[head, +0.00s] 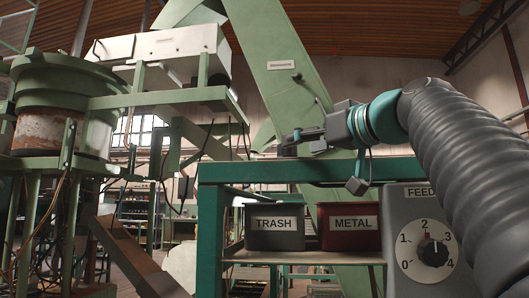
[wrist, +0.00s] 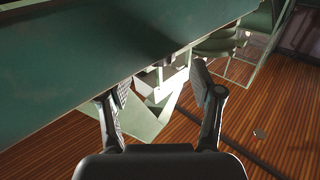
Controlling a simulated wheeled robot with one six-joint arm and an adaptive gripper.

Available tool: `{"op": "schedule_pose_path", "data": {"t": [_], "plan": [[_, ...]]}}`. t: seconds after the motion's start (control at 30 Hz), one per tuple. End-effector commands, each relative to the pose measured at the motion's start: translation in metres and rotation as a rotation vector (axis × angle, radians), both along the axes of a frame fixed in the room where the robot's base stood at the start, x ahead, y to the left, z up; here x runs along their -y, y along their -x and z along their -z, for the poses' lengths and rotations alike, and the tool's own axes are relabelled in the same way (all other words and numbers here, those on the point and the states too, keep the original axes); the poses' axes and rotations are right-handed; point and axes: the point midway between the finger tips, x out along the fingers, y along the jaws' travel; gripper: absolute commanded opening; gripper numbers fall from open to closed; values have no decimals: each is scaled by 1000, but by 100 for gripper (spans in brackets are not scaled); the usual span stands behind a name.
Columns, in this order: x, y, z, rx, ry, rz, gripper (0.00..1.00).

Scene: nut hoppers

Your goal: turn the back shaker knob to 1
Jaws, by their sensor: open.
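No knob labelled back shaker shows in either view. One dark knob (head: 432,252) is in the head view at the lower right, on a grey box (head: 398,272) whose label starts with "FEED" and is partly covered by my arm. Its white dial is marked 0 to 4, and the knob's light mark seems to point near 2. My gripper (head: 291,142) is left of and above this dial, over the teal frame, with nothing seen between its fingers. In the wrist view my gripper (wrist: 158,88) has its two fingers spread wide apart.
A teal frame (head: 213,225) stands below my gripper. On its shelf sit a dark TRASH bin (head: 275,240) and a red METAL bin (head: 350,241). A green chute (head: 280,65) rises behind. A large green panel (wrist: 90,55) lies close to my fingers in the wrist view.

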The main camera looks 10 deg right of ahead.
Motion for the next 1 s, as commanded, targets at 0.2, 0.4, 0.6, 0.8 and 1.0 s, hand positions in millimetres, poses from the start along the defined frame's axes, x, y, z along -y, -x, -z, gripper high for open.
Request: {"op": "schedule_pose_path", "data": {"t": [0.2,0.4,0.6,0.8,1.0], "plan": [[-14,-27,0,-2,1,-4,65],[-22,-43,0,-1,0,-2,65],[-24,-48,0,0,0,0,65],[-24,-48,0,0,0,0,65],[-24,-47,0,0,0,0,18]]}}
